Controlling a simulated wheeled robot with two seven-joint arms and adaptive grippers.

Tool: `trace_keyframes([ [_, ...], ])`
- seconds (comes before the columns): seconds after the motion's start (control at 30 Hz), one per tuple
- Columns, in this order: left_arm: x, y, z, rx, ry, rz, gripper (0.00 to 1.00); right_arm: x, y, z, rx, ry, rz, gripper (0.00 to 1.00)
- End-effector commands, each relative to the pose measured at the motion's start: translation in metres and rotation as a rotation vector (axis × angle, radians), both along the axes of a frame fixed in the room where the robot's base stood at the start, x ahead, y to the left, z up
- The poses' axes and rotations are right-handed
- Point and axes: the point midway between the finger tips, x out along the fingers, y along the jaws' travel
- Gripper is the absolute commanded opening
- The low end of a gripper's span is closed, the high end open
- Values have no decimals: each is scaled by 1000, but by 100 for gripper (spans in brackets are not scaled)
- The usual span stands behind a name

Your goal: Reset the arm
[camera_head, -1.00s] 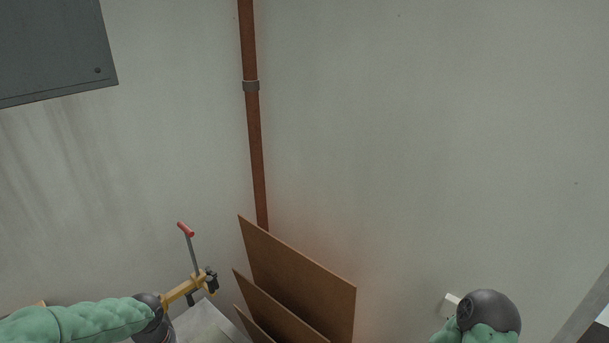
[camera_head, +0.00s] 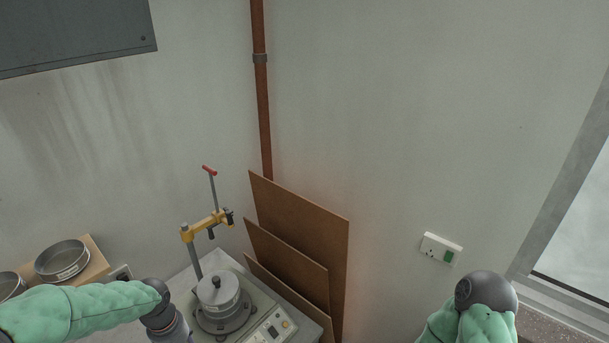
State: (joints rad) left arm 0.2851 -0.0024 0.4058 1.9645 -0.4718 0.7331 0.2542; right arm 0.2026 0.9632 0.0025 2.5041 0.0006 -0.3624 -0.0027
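My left arm (camera_head: 90,306) comes in from the lower left in a green padded sleeve and ends in a dark joint at the bottom edge. The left gripper is out of the picture. My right arm (camera_head: 483,305) shows at the lower right as a green sleeve with a dark round joint. The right gripper is out of the picture too.
A machine with a metal pot (camera_head: 218,292) and a yellow clamp arm (camera_head: 205,226) stands beside my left arm. Brown boards (camera_head: 300,222) lean in the corner. Round sieves (camera_head: 62,260) sit at left. A socket (camera_head: 441,248) is above my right arm.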

Motion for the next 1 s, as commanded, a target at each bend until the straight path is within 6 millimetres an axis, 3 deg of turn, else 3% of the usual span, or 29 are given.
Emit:
trace_keyframes([
  [0.27,3,-28,-57,-61,-4,-28,56,1,0,-28,0,-1,0,35],
  [0.47,3,-58,-114,-124,-11,-46,56,1,0,-54,0,0,0,35],
  [0.77,-14,-129,-253,-255,-23,-56,56,1,0,-124,0,0,0,35],
  [1.0,-44,-178,-360,-319,-26,-34,56,2,0,-181,0,0,0,35],
])
